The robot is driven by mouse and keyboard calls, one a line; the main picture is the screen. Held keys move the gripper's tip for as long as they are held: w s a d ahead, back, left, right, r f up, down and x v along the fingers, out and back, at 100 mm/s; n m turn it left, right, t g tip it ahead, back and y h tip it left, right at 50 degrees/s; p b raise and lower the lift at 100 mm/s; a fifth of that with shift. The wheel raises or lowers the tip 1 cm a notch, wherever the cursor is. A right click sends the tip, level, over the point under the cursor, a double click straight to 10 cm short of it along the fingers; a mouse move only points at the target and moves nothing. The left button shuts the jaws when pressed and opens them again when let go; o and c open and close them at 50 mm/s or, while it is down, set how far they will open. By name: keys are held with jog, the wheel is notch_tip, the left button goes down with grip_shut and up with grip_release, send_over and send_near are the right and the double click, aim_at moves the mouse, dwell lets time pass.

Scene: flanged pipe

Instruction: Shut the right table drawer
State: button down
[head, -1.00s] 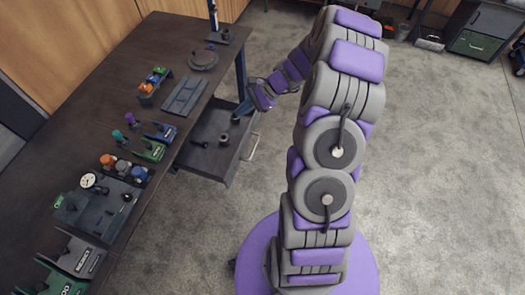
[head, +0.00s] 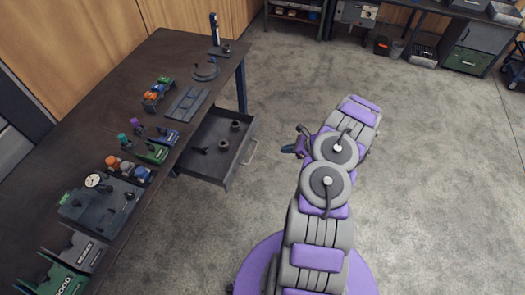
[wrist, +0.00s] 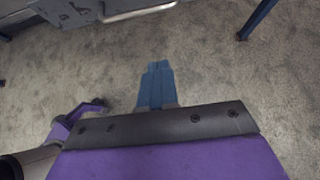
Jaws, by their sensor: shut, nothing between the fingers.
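The right table drawer (head: 217,165) stands pulled out from under the dark table (head: 140,65). Its handle (head: 250,151) is on the front side, facing the open floor. Some small dark parts lie inside the drawer. In the wrist view the handle (wrist: 138,13) and the drawer's front (wrist: 75,12) show at the top edge. My gripper (head: 286,149) is to the right of the handle in the head view, apart from it. In the wrist view its blue fingers (wrist: 155,82) are together and empty, above bare floor.
Several fixtures and parts stand on the table top, including a gauge block (head: 100,205). A blue table leg (head: 241,85) stands beyond the drawer. Another bench (head: 455,12) stands at the back.

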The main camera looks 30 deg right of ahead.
jog(key=w+a+f+b, duration=0.2)
jog(key=w+a+f, duration=0.3)
jog(key=w, duration=0.3)
jog(key=shift+w+a, duration=0.35)
jog(key=shift+a, duration=0.4)
jog(key=shift+a+r, duration=0.1)
jog(key=shift+a, duration=0.05)
jog(key=b, duration=0.3)
send_near(216, 141)
jog(key=w+a, duration=0.1)
jog(key=w+a+f, duration=0.1)
jog(key=w, duration=0.1)
jog(key=w+a+f, duration=0.1)
jog(key=w+a, duration=0.1)
jog(key=shift+w+a, duration=0.1)
jog(key=shift+w+r, duration=0.2)
jog(key=shift+w, duration=0.15)
jog(key=shift+a, duration=0.2)
